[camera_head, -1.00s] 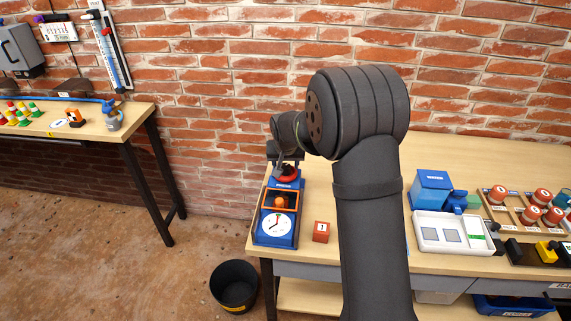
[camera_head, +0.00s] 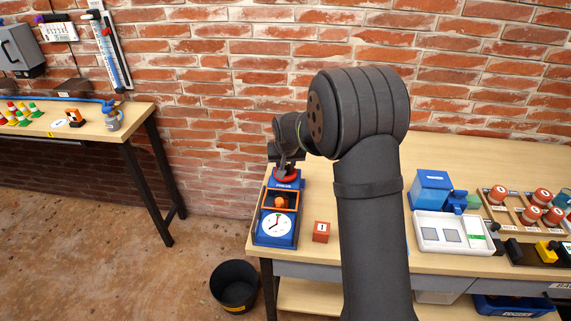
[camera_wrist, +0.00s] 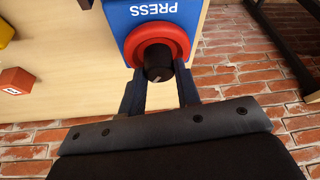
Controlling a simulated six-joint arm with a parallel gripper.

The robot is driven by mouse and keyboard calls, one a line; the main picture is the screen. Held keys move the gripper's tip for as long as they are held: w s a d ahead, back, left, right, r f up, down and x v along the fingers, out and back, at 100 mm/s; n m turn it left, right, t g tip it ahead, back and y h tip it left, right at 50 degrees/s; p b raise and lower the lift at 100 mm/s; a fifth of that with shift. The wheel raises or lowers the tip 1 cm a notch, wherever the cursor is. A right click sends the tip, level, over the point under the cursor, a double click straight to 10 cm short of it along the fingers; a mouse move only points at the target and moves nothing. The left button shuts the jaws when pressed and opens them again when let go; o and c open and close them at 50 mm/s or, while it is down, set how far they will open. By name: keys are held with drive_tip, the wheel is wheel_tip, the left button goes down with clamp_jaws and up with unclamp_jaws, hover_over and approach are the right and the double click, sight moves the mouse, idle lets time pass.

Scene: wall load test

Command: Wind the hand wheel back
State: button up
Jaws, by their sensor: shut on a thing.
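The blue press (camera_head: 271,238) stands at the left end of the bench, with a white dial (camera_head: 275,225) on its front and an orange-framed opening holding an orange ball (camera_head: 281,202). The red hand wheel (camera_head: 287,174) is at its far end. In the wrist view the red wheel (camera_wrist: 178,38) sits below the word PRESS, with a dark knob (camera_wrist: 158,62) sticking out from it. My gripper (camera_wrist: 160,88) is shut on the dark knob, one finger on each side. In the head view my gripper (camera_head: 287,160) is partly hidden by my own arm.
A red cube (camera_head: 321,232) stands on the bench right of the press. A black bucket (camera_head: 235,286) is on the floor below the bench's left end. A blue box (camera_head: 429,190) and white tray (camera_head: 440,232) stand farther right. The brick wall is close behind.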

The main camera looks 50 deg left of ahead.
drive_tip(key=n+g, duration=0.1)
drive_tip(key=n, duration=0.2)
drive_tip(key=shift+w+n+y, duration=0.1)
drive_tip(key=shift+n+y, duration=0.2)
drive_tip(key=shift+y, duration=0.1)
drive_tip(key=shift+w+n+g, duration=0.1)
drive_tip(key=shift+n+g, duration=0.6)
drive_tip(key=shift+n, duration=0.9)
drive_tip(key=o, duration=1)
drive_tip(key=v, duration=1.7)
drive_tip(key=shift+w+d+r, duration=0.15)
drive_tip(key=shift+d, duration=0.05)
